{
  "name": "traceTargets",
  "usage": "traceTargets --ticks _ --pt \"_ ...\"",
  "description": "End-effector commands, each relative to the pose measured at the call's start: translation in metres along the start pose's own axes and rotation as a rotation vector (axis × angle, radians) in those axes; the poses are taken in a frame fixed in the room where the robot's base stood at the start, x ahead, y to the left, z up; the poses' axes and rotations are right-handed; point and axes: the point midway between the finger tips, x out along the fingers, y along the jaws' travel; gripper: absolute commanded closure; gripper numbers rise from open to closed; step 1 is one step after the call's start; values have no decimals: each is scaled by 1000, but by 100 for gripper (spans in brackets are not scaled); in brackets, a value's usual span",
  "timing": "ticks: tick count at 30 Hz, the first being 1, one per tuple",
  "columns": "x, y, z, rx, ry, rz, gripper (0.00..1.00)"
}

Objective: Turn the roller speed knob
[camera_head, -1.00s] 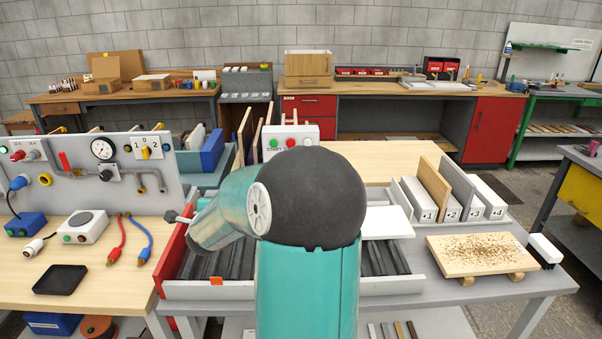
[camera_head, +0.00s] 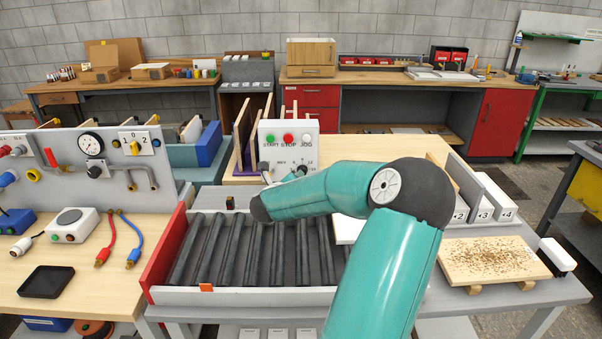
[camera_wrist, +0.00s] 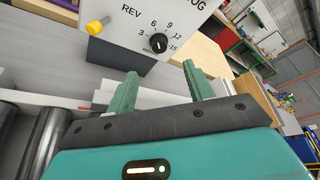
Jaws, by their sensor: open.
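The roller speed knob (camera_wrist: 159,43) is small, round and black, with a scale marked from 3 to 15 around it. It sits on the white face of the control box (camera_head: 289,132), which also carries green, red and white buttons above. In the wrist view my gripper (camera_wrist: 160,73) is open and empty. Its two green fingers point toward the box, with the knob just beyond and between the tips, apart from them. In the head view my arm's end partly hides the lower part of the box.
A yellow-tipped lever (camera_wrist: 97,27) at REV stands left of the knob on the same face. Dark rollers (camera_head: 250,250) lie in front of the box. Upright boards (camera_head: 243,130) stand behind it, and a speckled board (camera_head: 492,260) lies at the right.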

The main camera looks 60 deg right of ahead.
Motion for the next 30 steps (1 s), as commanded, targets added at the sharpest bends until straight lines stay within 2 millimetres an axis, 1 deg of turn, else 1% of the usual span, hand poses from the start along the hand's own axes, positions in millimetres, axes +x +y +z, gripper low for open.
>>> traceTargets --ticks 1,5,12,18,22,30 --pt "9 1 0 4 0 2 48" --pt "31 1 -1 4 1 3 48" --pt "75 1 0 2 0 3 48" --pt "103 0 0 1 0 1 48" --pt "112 0 0 -1 -1 2 48" --pt "113 -1 0 -2 -1 1 48"
